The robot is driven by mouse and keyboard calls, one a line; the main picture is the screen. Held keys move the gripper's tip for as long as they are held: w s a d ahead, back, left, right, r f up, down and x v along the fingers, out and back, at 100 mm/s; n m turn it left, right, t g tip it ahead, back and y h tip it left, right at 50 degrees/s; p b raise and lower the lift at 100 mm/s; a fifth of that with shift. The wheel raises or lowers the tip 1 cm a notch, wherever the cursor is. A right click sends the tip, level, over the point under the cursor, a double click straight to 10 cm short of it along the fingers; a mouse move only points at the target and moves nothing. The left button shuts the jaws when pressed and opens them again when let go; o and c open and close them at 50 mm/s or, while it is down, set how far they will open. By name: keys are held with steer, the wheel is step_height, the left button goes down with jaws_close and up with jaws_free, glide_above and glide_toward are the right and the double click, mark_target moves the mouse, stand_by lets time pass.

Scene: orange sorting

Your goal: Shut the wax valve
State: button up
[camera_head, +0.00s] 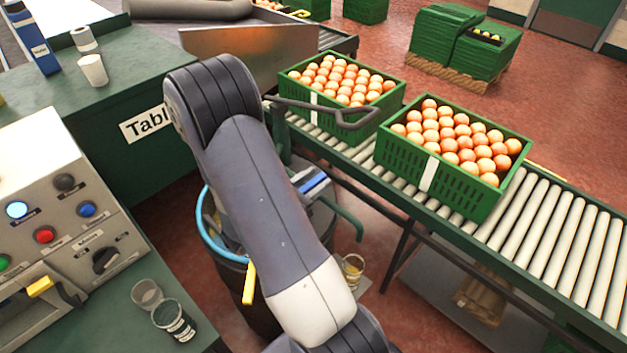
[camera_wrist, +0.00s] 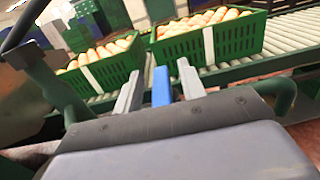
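My gripper (camera_wrist: 159,88) shows at close range in the wrist view, with its two grey fingers apart. A blue bar (camera_wrist: 161,86) stands between the fingers, with a narrow gap visible on each side; it may be the wax valve's handle, but I cannot tell for sure. In the head view, a blue bar (camera_head: 313,184) shows beside my arm, above a dark drum (camera_head: 236,289) with a blue hose (camera_head: 207,232). A yellow lever (camera_head: 249,284) hangs at the drum's front. My arm hides much of the drum and most of the gripper.
A green pipe (camera_head: 346,219) curves right of the blue bar and shows in the wrist view (camera_wrist: 281,92). Green crates of oranges (camera_head: 477,208) stand on a roller conveyor (camera_head: 560,235) behind. A control panel (camera_head: 60,215) and green table (camera_head: 120,110) are at left.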

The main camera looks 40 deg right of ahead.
steer(key=shift+a, duration=0.1)
steer(key=a, duration=1)
steer(key=shift+s+a+b, duration=0.3)
stand_by(0.4)
steer(key=d, duration=1)
steer(key=shift+w+d+p, duration=0.3)
steer(key=shift+d, duration=0.1)
